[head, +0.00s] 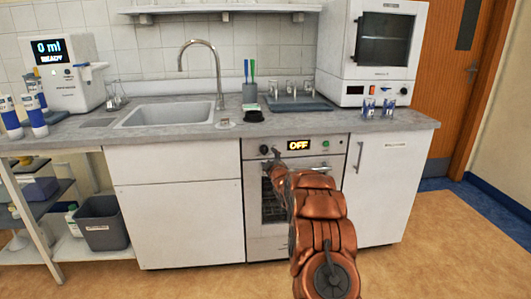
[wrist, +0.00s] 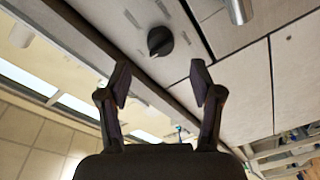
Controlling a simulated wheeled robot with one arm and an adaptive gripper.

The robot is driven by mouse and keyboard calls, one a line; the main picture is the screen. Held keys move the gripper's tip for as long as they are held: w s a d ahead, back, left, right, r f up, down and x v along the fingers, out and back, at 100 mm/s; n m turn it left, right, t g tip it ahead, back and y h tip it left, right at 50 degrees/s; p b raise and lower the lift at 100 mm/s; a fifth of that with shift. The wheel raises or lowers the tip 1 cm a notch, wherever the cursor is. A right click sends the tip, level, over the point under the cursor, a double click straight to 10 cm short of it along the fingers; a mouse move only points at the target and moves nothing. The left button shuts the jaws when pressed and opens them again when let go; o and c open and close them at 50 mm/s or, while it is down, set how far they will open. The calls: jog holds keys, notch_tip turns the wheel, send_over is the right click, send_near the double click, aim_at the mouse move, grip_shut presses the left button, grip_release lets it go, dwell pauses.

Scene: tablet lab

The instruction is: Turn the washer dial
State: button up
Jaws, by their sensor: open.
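The washer (head: 251,240) is a white front unit under the counter, with a lit display (head: 299,145) reading "OFF". Its round black dial (head: 264,150) sits left of the display. In the wrist view the dial (wrist: 160,41) shows on the pale panel, with a light pointer mark and printed ticks around it. My gripper (wrist: 160,80) is open and empty, its two fingers spread to either side of the dial's line. The dial appears beyond the fingertips, apart from them. In the head view my gripper (head: 272,162) is close to the panel near the dial and partly hides the washer front.
A green button (head: 326,144) is on the panel's right. A bar handle (wrist: 240,12) juts out beside the dial in the wrist view. A cabinet door (head: 376,190) is at right. The counter (head: 185,131) above holds a sink, cups and a white oven. Floor in front is clear.

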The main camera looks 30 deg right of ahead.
aim_at(265, 152)
jog(key=shift+x, duration=3)
jog(key=shift+w, duration=0.3)
jog(key=shift+c, duration=0.2)
jog(key=c, duration=1.1)
